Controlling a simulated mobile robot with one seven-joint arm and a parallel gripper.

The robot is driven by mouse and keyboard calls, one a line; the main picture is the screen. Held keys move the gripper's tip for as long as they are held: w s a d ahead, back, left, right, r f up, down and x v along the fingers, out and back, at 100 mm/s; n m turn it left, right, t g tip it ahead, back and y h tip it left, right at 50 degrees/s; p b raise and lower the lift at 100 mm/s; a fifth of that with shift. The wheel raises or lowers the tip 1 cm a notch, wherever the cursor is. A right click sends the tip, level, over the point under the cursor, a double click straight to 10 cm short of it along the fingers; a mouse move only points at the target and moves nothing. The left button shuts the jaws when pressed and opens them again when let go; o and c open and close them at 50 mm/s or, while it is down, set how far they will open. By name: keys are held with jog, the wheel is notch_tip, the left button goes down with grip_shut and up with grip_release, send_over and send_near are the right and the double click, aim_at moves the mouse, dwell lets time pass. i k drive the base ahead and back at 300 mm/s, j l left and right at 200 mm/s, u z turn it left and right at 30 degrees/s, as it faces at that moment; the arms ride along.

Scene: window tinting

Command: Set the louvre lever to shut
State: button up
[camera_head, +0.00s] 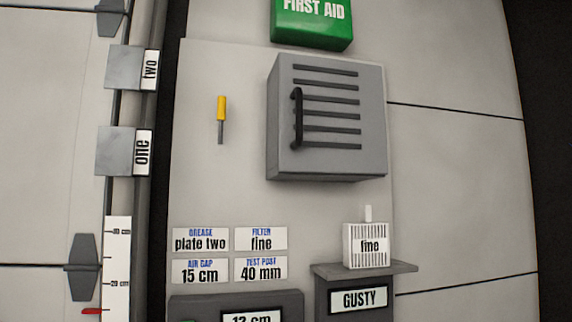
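A small lever with a yellow grip (221,108) and a grey lower shaft is on the pale wall panel (200,180). It stands upright with the yellow end up. I see no open or shut mark beside it. To its right is a grey louvred box (375,150) with several dark horizontal slats and a black vertical handle (296,119) at the left of its face. Which of the two is the louvre lever is not labelled. Whether the slats are open or closed I cannot tell. My gripper is not in view.
A green first aid box (312,22) is above the louvred box.

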aim_at(222, 99)
jog(key=i+j+u, duration=0.2)
jog(key=j, duration=0.25)
jog(key=i+j+u, duration=0.2)
jog(key=j, duration=0.25)
jog(key=i+j+u, duration=0.2)
jog(key=j, duration=0.25)
